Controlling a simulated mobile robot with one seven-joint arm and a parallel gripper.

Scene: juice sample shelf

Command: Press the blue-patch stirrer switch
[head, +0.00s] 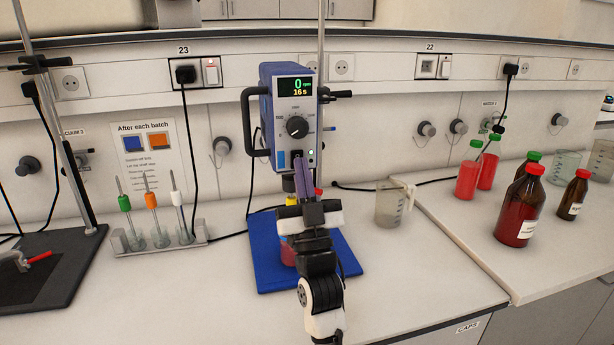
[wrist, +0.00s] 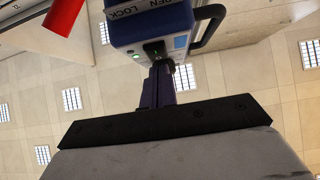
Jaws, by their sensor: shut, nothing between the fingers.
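The blue overhead stirrer (head: 281,85) hangs on a stand above the blue mat (head: 275,277). Its display reads 0 rpm and 16 s, and a small green light shows at the panel's lower right. In the wrist view my gripper (wrist: 160,66) ends at the stirrer's panel (wrist: 180,42), close to a dark switch opening. I cannot tell whether the tips touch it.
A rack (head: 160,240) with several coloured-collar stirring rods stands at left, beneath a notice (head: 145,150). A clear beaker (head: 390,205) stands right of the mat. Red-filled bottles (head: 520,207) stand on the right bench. The front of the middle bench is clear.

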